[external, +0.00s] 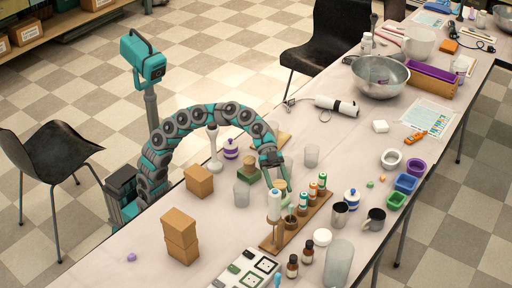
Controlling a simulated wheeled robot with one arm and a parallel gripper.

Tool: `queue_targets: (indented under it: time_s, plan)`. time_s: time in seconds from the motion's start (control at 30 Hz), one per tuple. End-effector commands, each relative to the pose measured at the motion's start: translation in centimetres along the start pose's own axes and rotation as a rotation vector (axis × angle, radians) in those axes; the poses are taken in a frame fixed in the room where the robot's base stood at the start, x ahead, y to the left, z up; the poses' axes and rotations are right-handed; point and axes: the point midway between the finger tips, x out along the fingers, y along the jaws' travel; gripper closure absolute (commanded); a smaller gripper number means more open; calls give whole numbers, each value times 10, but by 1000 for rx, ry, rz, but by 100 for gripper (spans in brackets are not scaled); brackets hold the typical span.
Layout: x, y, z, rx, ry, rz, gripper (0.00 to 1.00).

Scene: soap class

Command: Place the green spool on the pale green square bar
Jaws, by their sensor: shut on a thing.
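My gripper (277,182) points down over the wooden rack (273,243) near the middle of the table. Its fingers are closed on a small piece with a tan top and green below, which appears to be the green spool (282,187). The fingers and nearby bottles partly hide it, so I cannot tell whether it touches the rack. I cannot tell for sure which piece is the pale green square bar.
Several bottles with coloured bands (312,189) stand along the rack. A white bottle (274,207) is close to my gripper. A clear cup (242,194) and tan boxes (180,236) stand to the left. Metal cups (339,214) and a frosted cylinder (339,263) are to the right.

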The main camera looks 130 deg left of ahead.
Motion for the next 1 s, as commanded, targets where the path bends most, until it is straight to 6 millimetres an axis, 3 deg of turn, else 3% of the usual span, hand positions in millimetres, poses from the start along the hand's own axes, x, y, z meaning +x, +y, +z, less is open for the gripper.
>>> queue_targets:
  time_s: [0.43, 0.47, 0.73, 1.0]
  plan:
    - [4, 0, 10, 1, 1, 0, 96]
    - [4, 0, 10, 1, 1, 0, 41]
    - [4, 0, 9, 1, 0, 0, 12]
    - [3, 0, 8, 1, 0, 0, 12]
